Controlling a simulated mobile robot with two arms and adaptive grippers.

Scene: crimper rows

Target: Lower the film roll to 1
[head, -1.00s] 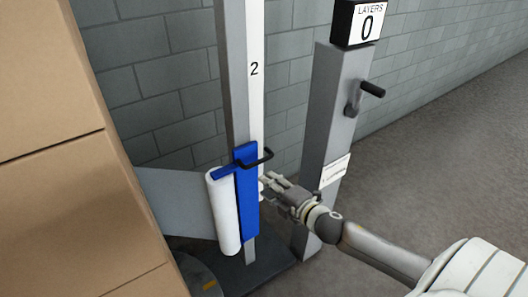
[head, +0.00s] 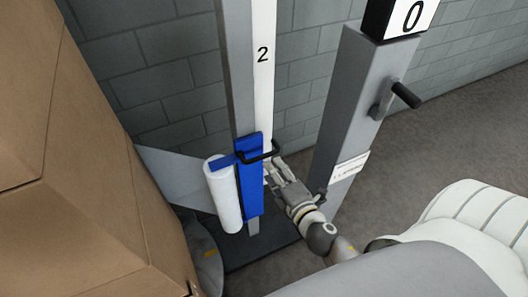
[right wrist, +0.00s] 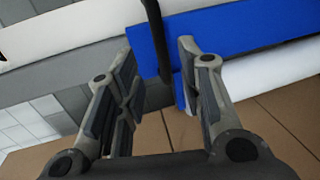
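The white film roll (head: 223,195) hangs upright beside a blue carriage (head: 250,190) on a grey mast (head: 237,70). A white scale strip (head: 263,90) on the mast shows a 2 well above the carriage. A black handle (head: 262,156) sticks out from the carriage top. My right gripper (head: 275,172) is just below and right of the handle in the head view. In the right wrist view it is open (right wrist: 158,70), with the black handle (right wrist: 153,35) showing between its fingers; I cannot tell whether they touch. My left gripper is out of view.
A grey post (head: 355,110) with a black crank (head: 400,97) and a counter reading 0 (head: 411,16) stands close to the right of my right gripper. Stacked cardboard boxes (head: 75,180) fill the left. A block wall is behind; open floor lies right.

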